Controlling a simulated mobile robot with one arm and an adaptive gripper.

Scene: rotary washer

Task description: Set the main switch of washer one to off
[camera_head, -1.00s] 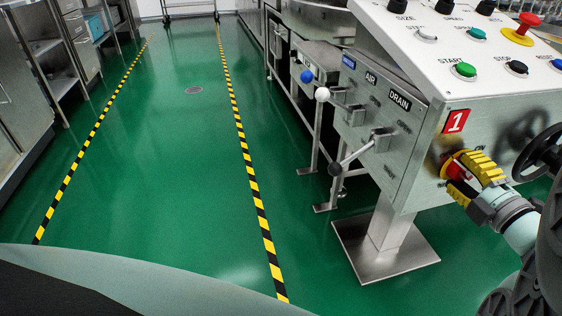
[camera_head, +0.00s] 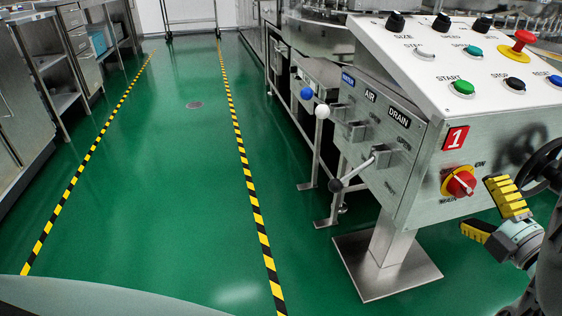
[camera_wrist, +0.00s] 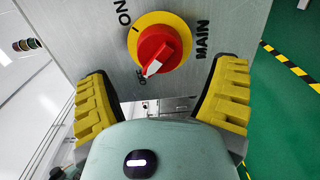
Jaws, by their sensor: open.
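The main switch (camera_head: 460,184) is a red rotary knob on a yellow disc, on the front face of the washer cabinet (camera_head: 425,180) under a red "1" label (camera_head: 455,138). In the wrist view the knob (camera_wrist: 160,48) has a white pointer mark aimed at the lettering that appears to read OFF, away from ON; MAIN is printed beside it. My gripper (camera_head: 492,213) is open, with yellow ribbed fingers, to the right of the switch and apart from it. In the wrist view its fingers (camera_wrist: 160,100) are spread wide, with the knob beyond them and nothing between them.
The sloped panel above holds a red emergency button (camera_head: 523,40), a green start button (camera_head: 462,88) and several knobs. A valve lever with a black ball (camera_head: 335,186) juts out left of the cabinet. A black handwheel (camera_head: 545,165) is near my arm. Green floor is clear at left.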

